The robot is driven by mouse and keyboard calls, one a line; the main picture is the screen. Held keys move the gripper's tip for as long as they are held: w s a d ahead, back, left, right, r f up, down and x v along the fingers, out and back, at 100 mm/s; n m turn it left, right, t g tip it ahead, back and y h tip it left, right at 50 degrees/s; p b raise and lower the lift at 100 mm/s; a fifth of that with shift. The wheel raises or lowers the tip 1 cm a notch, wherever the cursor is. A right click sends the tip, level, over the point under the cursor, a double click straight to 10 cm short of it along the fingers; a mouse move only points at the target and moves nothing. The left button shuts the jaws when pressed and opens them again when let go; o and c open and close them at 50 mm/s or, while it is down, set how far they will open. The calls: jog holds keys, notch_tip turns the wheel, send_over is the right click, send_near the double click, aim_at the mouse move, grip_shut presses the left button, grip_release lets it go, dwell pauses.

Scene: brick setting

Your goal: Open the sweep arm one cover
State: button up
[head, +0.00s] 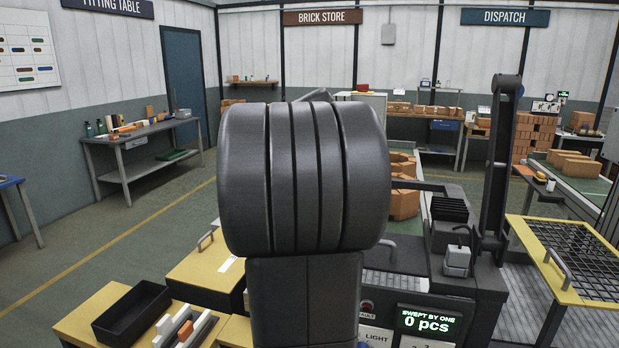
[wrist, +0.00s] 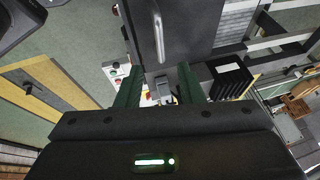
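My gripper (wrist: 157,80) shows in the wrist view as two dark green fingers, apart, with nothing held between them. Just beyond the fingertips is a dark grey panel (wrist: 195,28) with an upright silver bar handle (wrist: 158,30); it may be the sweep arm one cover, but no label on it is readable. The handle is in line with the finger gap and appears apart from the fingers. A green-lit display (head: 429,323) reads "SWEPT BY ONE 0 pcs".
A tall black machine arm (head: 500,160) stands right of centre. A yellow-framed mesh guard (head: 562,290) with a handle is at right. A black tray (head: 131,312) sits on a yellow top at lower left. Green floor lies open at left, before a workbench (head: 147,140).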

jog(key=shift+x, duration=2.5)
jog(key=shift+a, duration=0.1)
